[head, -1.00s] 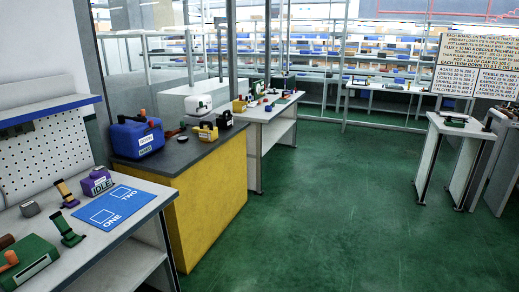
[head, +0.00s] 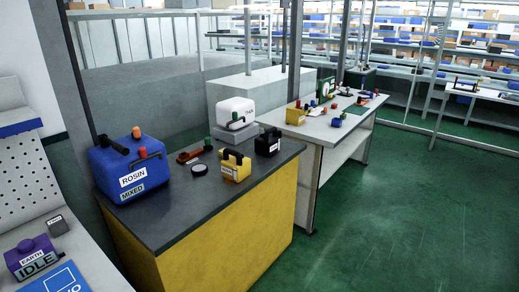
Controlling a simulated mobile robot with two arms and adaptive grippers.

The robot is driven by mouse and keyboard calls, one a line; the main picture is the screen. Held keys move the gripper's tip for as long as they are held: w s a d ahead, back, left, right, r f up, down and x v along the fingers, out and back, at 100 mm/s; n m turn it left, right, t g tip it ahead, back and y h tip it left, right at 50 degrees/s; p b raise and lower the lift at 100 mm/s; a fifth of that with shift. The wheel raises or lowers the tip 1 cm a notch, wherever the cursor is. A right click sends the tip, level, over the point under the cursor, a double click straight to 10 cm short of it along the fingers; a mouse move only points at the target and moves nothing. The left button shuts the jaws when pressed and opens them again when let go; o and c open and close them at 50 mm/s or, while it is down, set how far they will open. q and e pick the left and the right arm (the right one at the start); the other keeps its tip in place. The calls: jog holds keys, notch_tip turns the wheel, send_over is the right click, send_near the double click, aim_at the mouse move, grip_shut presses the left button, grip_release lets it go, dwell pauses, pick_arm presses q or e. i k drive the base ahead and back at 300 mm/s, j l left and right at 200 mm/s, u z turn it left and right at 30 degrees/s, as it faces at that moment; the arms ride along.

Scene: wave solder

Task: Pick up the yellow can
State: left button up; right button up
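A yellow can (head: 236,166) with a dark handle and a small white label stands upright on the dark top of the yellow-sided counter, near its front edge. A black can (head: 268,142) of similar shape stands just right of it and behind. Neither of my grippers shows in the head view, so nothing is seen touching the yellow can.
A white bench (head: 328,130) with small parts stands behind. Green floor (head: 400,220) is open at right.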

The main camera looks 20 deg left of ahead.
aim_at(236, 167)
jog(key=i+u, duration=0.15)
jog(key=i, duration=0.3)
jog(key=i+l+u, duration=0.1)
jog(key=i, duration=0.35)
jog(key=i+l+u, duration=0.15)
jog(key=i, duration=0.3)
